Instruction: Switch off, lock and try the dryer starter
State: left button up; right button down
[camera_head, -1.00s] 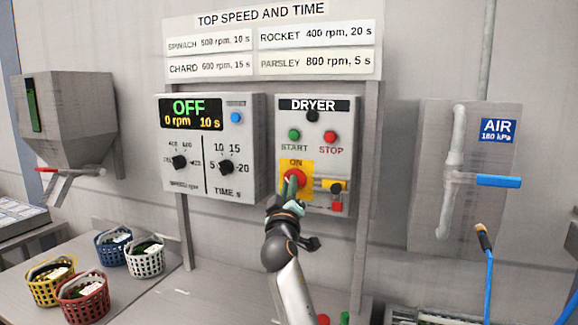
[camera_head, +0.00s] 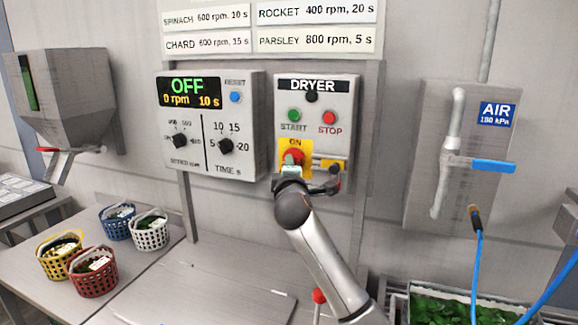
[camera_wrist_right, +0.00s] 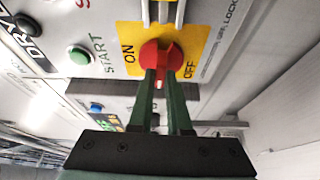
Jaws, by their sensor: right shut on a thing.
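The dryer starter box (camera_head: 345,110) is on the panel, with a green START button (camera_head: 294,115), a red STOP button (camera_head: 329,118) and a black button above. Its red rotary knob (camera_head: 292,156) sits on a yellow plate, mostly behind my right gripper (camera_head: 291,168). In the right wrist view my right gripper (camera_wrist_right: 162,82) is shut on the red knob (camera_wrist_right: 171,56), between the ON and OFF labels. The exact knob angle is hard to tell. My left gripper is not in view.
A speed and time panel (camera_head: 212,125) reading OFF, 0 rpm, 10 s stands just left. An air valve with a blue handle (camera_head: 493,166) is at right. Several baskets stand on the left bench (camera_head: 155,285). A crate of greens (camera_head: 455,308) is at lower right.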

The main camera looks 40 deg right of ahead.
jog(key=shift+n, duration=0.4)
jog(key=c, duration=0.9)
grip_release()
jog(key=shift+o, duration=0.2)
jog(key=b+v, duration=0.2)
jog(key=v, duration=1)
jog(key=shift+s+a, duration=0.2)
jog(key=shift+r, duration=0.1)
